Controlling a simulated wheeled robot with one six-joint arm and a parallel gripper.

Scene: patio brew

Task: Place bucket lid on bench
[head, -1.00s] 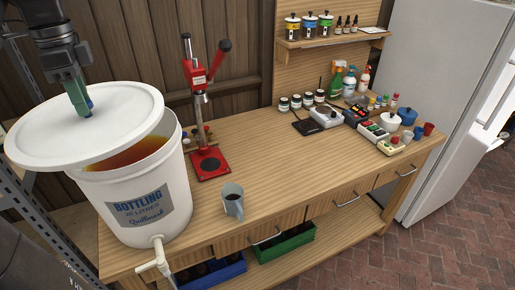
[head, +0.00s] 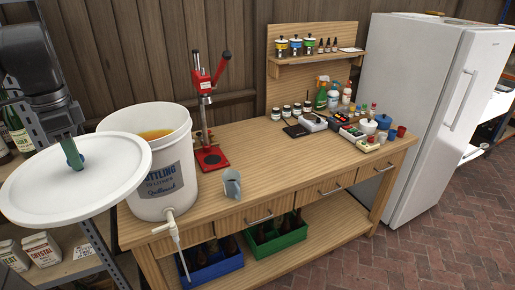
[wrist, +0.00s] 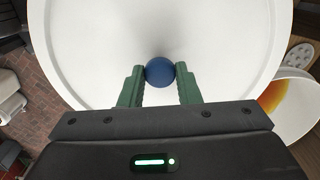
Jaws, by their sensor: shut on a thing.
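The white bucket lid (head: 105,180) hangs in the air at the left of the head view, in front of and left of the bucket. My gripper (head: 72,155) is shut on the lid's blue knob, which shows between the green fingers in the wrist view (wrist: 159,72). The lid fills most of the wrist view. The white bottling bucket (head: 165,190) stands open on the left end of the wooden bench (head: 265,160), with amber liquid inside. The lid hides part of its left side. The bench top is bare in its front middle.
A red bench capper (head: 211,155) and a grey mug (head: 232,183) stand right of the bucket. Jars, bottles and small devices crowd the bench's right end. A metal shelf (head: 95,245) stands at left, below the lid. A white fridge (head: 435,110) is at right.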

